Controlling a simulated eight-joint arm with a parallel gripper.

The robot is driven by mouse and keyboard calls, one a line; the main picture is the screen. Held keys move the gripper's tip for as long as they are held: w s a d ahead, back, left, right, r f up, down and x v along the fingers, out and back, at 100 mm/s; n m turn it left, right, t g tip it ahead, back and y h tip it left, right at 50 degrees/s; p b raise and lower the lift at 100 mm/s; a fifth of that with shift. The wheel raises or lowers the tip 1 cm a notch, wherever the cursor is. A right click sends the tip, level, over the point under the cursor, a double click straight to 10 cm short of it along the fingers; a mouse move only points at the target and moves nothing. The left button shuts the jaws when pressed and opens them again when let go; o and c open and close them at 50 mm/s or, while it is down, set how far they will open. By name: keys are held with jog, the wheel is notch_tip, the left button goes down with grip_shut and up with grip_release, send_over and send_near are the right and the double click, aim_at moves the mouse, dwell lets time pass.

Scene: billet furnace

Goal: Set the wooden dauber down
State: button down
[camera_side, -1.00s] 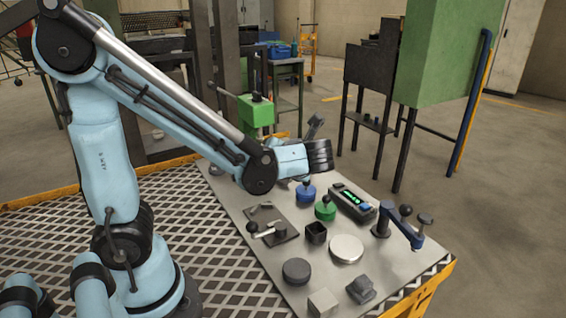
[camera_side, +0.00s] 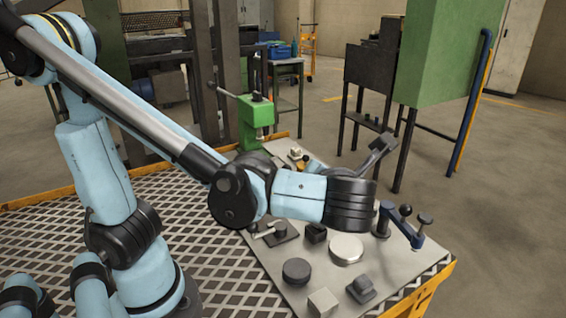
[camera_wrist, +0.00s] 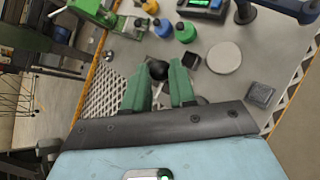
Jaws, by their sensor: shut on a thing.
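In the wrist view my gripper (camera_wrist: 160,88) has two green fingers, closed with a gap between them on a thing that is mostly hidden. I take it to be the wooden dauber, but no wood shows clearly. A dark round knob (camera_wrist: 158,70) shows between the fingertips. I cannot tell whether it belongs to the held thing or to the table behind. In the side view my wrist hides the fingers, over the grey work table (camera_side: 395,265). I cannot tell how high the held thing is above the table.
A black square cup (camera_wrist: 190,62), a pale round disc (camera_wrist: 223,57) and a grey block (camera_wrist: 260,95) stand close by. Blue (camera_wrist: 163,27) and green (camera_wrist: 185,32) pots are farther back. A blue lever stand (camera_side: 400,223) is at the right. A green press (camera_side: 255,120) stands behind.

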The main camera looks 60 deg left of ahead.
jog(key=shift+m+t+h, duration=0.3)
jog(key=shift+m+t, duration=0.1)
jog(key=shift+m, duration=0.1)
jog(key=shift+w+a+f, duration=0.85)
jog(key=shift+a+f, duration=0.3)
jog(key=shift+f, duration=0.65)
jog(key=shift+w+a+f, duration=0.8)
jog(key=shift+a+f, duration=0.4)
jog(key=shift+f, duration=0.6)
jog(key=shift+w+a+f, duration=0.85)
jog(key=shift+a+f, duration=0.3)
jog(key=shift+f, duration=0.65)
jog(key=shift+f, duration=0.15)
jog(key=c, duration=0.9)
grip_release()
